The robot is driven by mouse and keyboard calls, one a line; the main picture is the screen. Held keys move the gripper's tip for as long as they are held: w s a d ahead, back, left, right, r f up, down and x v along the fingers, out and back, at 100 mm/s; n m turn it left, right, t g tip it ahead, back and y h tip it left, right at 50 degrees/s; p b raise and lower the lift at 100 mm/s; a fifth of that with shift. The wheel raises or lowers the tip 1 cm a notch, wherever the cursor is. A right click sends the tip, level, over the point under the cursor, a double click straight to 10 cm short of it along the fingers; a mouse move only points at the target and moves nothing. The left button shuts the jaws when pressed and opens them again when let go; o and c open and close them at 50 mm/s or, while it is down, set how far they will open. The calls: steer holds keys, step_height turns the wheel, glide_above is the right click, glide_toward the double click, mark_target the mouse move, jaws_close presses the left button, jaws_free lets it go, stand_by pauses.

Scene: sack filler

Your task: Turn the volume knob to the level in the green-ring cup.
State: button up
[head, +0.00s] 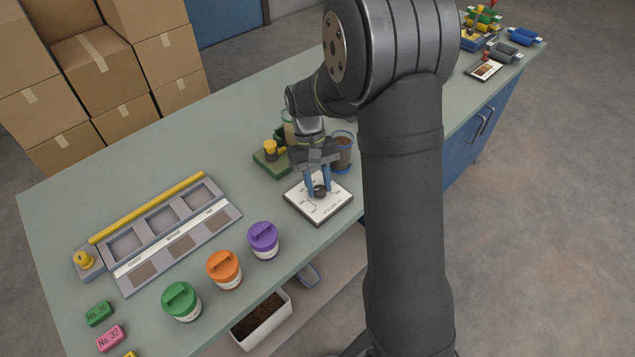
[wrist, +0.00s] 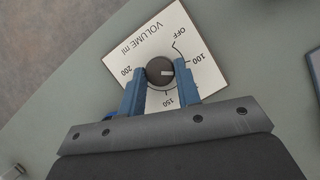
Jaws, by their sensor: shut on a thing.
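The volume knob (wrist: 158,70) is a dark round knob on a white dial plate (wrist: 190,22), which also shows in the head view (head: 301,205). My gripper (wrist: 155,80) is shut on the knob, one blue finger on each side; it points down over the plate in the head view (head: 318,191). The knob's white mark points right in the wrist view, between the 100 and 150 labels and nearer 100. A clear cup (head: 288,127) with a greenish tint stands behind my gripper, partly hidden; its level is not readable. Another clear cup (head: 343,158) with a blue ring and brown contents stands beside it.
A green block with a yellow knob (head: 269,149) stands close left of my gripper. Purple (head: 263,240), orange (head: 223,269) and green (head: 181,300) lidded jars line the front edge. A grey tray (head: 226,219) with a yellow bar lies left. Bare bench lies behind the tray.

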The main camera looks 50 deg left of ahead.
steer(key=m+g, duration=0.1)
steer(key=m, duration=0.1)
steer(key=m+y, duration=0.1)
steer(key=m, duration=0.2)
steer(key=shift+w+d+m+g, duration=0.1)
steer(key=shift+w+m+g, duration=0.05)
steer(key=shift+m+g, duration=0.2)
stand_by(0.5)
steer(key=o, duration=0.9)
steer(key=shift+o, duration=0.2)
steer(key=v, duration=1.7)
steer(key=shift+w+d+r, duration=0.2)
steer(key=shift+f, duration=0.1)
steer(key=x, duration=1.7)
steer(key=shift+s+a+f, duration=0.15)
steer(key=shift+s+a, duration=0.05)
